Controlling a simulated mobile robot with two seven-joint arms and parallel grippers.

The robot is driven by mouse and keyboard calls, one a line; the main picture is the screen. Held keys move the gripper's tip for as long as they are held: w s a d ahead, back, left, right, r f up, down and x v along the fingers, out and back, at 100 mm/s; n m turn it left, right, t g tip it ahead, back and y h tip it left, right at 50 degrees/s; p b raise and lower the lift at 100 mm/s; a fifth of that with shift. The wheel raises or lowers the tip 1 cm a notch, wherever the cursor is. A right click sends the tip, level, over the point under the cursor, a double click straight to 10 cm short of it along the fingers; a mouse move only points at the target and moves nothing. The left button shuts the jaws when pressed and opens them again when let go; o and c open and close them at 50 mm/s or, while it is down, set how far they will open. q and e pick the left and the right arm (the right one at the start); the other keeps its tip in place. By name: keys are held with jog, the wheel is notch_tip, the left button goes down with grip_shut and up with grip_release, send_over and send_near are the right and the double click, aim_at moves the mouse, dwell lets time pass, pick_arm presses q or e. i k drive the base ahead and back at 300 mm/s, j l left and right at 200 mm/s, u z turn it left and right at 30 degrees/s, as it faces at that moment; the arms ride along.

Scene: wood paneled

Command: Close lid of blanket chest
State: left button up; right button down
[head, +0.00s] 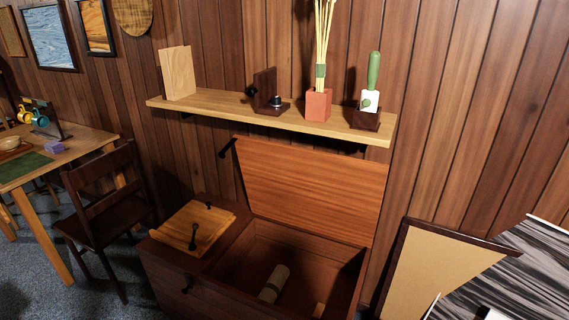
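The blanket chest (168,273) is a dark reddish-brown wooden box below the wall shelf. Its lid (315,190) stands open, raised and leaning back toward the paneled wall. The open compartment holds a rolled beige item (273,283) and a small light piece (319,310) near the bottom edge of the view. A light wooden tray or board with dark handles (193,232) sits on the closed left part of the chest top. Neither of my grippers shows in the head view. The chest's lower front is cut off by the picture edge.
A wall shelf (225,104) with a board, bookend, reed vase and green-handled item hangs above the lid. A dark chair (105,200) and table (88,140) stand left. A framed cork board (440,265) and grey-striped surface (525,270) are close on the right.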

aim_at(330, 194)
jog(key=z, duration=0.3)
jog(key=i+j+z, duration=0.15)
jog(key=z, duration=0.15)
jog(key=j+z, duration=0.3)
jog(key=i+j+z, duration=0.15)
jog(key=j+z, duration=0.15)
jog(key=i+j+z, duration=0.2)
jog(key=j, duration=0.9)
jog(key=k, duration=0.1)
